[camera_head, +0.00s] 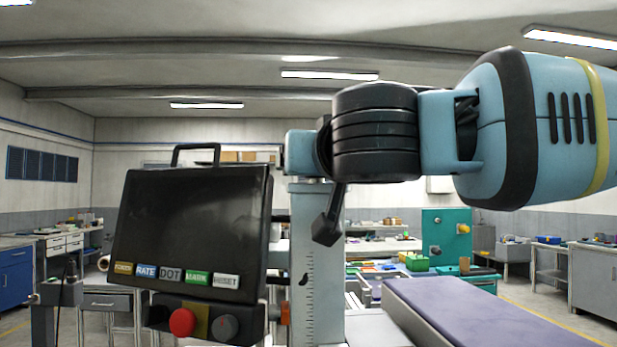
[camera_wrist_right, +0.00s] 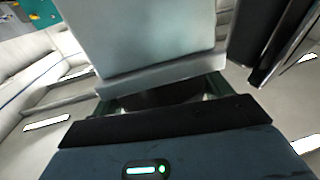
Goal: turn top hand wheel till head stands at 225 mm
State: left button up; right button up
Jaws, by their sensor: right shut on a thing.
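A pale grey-blue column (camera_head: 312,265) with a scale stands in the middle of the head view; its numbers are too small to read. In the right wrist view my right gripper (camera_wrist_right: 160,98) is shut on a dark part, apparently the top hand wheel, mostly hidden by the grey block (camera_wrist_right: 145,40). My left gripper is out of view.
A control panel (camera_head: 190,225) with a dark screen, labelled buttons and a red stop button (camera_head: 182,322) stands left of the column. A purple-topped bed (camera_head: 470,310) extends at right. Benches and a teal cabinet (camera_head: 447,238) stand behind.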

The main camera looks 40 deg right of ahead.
dwell(0.6)
jog(key=o, duration=1)
jog(key=shift+d, duration=0.1)
jog(key=shift+f, duration=0.1)
